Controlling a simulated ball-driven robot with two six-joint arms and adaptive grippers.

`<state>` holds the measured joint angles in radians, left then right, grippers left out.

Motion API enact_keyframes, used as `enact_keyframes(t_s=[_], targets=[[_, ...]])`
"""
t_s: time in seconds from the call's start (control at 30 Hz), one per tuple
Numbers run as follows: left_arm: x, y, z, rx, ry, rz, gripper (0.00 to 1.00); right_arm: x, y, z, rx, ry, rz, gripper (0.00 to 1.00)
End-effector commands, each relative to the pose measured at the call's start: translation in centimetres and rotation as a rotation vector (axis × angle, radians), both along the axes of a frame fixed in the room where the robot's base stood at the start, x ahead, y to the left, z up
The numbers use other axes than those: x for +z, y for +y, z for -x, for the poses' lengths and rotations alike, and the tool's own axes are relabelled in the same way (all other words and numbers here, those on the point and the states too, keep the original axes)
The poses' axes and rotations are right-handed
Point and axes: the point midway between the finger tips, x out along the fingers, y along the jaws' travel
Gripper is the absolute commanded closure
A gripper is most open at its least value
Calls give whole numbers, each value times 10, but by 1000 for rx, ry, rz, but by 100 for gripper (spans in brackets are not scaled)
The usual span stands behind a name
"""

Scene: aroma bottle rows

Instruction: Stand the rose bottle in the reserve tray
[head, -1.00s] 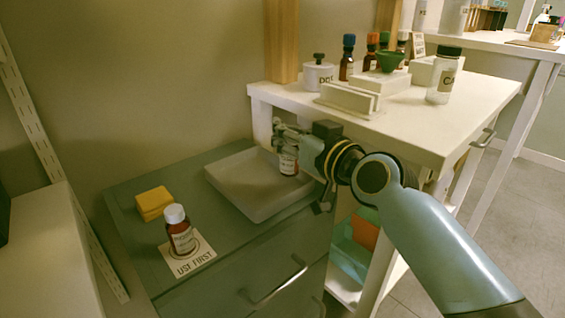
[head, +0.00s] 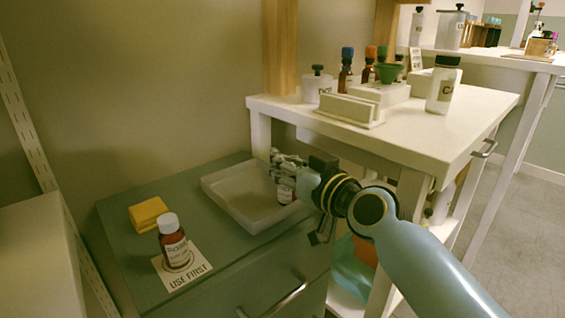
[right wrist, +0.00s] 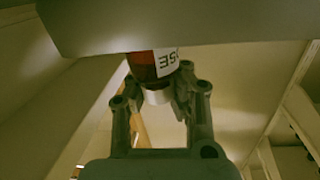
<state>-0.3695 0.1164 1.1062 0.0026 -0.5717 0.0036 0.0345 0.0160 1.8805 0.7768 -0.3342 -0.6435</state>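The rose bottle (head: 286,190) is brown with a white label, upright within the right end of the pale reserve tray (head: 222,204). My right gripper (head: 286,166) is around its upper part. In the right wrist view the bottle (right wrist: 150,66) appears inverted, its white cap between the fingers (right wrist: 160,88) and part of the label showing "SE". The fingers seem closed on its sides. A tray wall (right wrist: 230,28) hides its other end, so I cannot tell whether the base touches the tray floor. My left gripper is not in view.
A similar white-capped brown bottle (head: 173,243) stands on the USE FIRST card (head: 199,268), beside a yellow sponge (head: 148,213). The white table (head: 420,145), with several bottles on it, rises close behind my right wrist. The left part of the tray is empty.

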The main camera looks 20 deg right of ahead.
Motion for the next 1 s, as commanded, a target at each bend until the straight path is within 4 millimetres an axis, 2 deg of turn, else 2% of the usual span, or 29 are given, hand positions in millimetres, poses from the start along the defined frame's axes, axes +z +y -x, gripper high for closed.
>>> enact_keyframes(t_s=[0.03,0.2,0.57,0.6,0.7,1.0], targets=[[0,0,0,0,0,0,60,0,0,0,0,0,0,89],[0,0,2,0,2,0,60,0,0,0,0,0,0,67],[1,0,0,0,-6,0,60,3,0,0,0,0,0,67],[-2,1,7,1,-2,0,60,3,-1,2,0,1,1,67],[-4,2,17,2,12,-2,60,2,-5,22,1,3,3,67],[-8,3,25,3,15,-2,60,6,-21,88,1,4,2,67]])
